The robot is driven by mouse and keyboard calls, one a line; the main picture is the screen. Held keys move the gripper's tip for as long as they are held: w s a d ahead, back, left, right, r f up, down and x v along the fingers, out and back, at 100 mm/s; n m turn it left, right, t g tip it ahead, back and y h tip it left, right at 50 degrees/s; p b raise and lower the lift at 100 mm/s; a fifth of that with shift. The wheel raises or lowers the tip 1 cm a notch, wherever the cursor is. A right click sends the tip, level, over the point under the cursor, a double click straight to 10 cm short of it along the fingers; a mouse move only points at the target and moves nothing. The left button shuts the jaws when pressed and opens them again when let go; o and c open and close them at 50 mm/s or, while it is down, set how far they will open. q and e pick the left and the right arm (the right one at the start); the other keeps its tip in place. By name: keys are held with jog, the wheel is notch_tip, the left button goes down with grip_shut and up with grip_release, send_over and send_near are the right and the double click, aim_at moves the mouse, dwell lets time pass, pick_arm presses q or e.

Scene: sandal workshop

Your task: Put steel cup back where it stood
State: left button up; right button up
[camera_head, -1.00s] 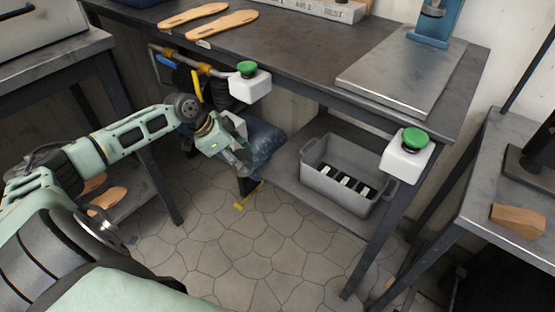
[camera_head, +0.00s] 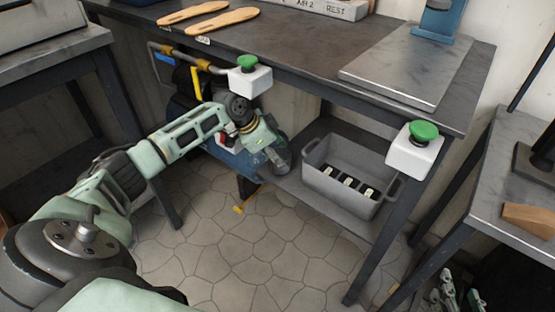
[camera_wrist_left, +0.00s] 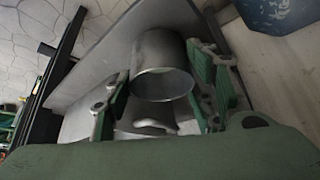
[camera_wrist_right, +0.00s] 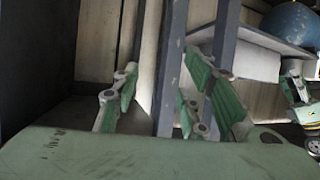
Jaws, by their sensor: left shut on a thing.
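My left gripper (camera_head: 272,158) is at the open side of the lower shelf (camera_head: 318,203), under the workbench and left of the grey crate. In the left wrist view, the steel cup (camera_wrist_left: 160,72) is a grey metal cylinder between the two green-padded fingers of the left gripper (camera_wrist_left: 163,92). The gripper is shut on it, and the cup's round rim faces the camera. Grey shelf surface lies behind the cup; I cannot tell if they touch. My right gripper (camera_wrist_right: 158,100) is open and empty; it also shows low at the right in the head view (camera_head: 456,292).
A grey crate (camera_head: 318,178) with dark, pale-labelled things stands on the shelf. Green buttons on white boxes (camera_head: 250,80) (camera_head: 411,158) hang at the bench front. A bench leg (camera_head: 375,250) stands right of the crate. A blue rounded object (camera_wrist_right: 292,25) shows in the right wrist view.

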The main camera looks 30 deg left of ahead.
pick_arm(q)
jog(key=shift+f, duration=0.45)
pick_arm(e)
jog(key=shift+w+a+r+t, duration=0.15)
jog(key=shift+w+r+t, duration=0.1)
jog(key=shift+r, duration=0.2)
jog(key=shift+w+a+r+t, duration=0.1)
jog(key=shift+w+r+t, duration=0.15)
jog(key=shift+r, duration=0.15)
pick_arm(q)
jog(key=o, duration=1.3)
jog(key=shift+c, duration=0.2)
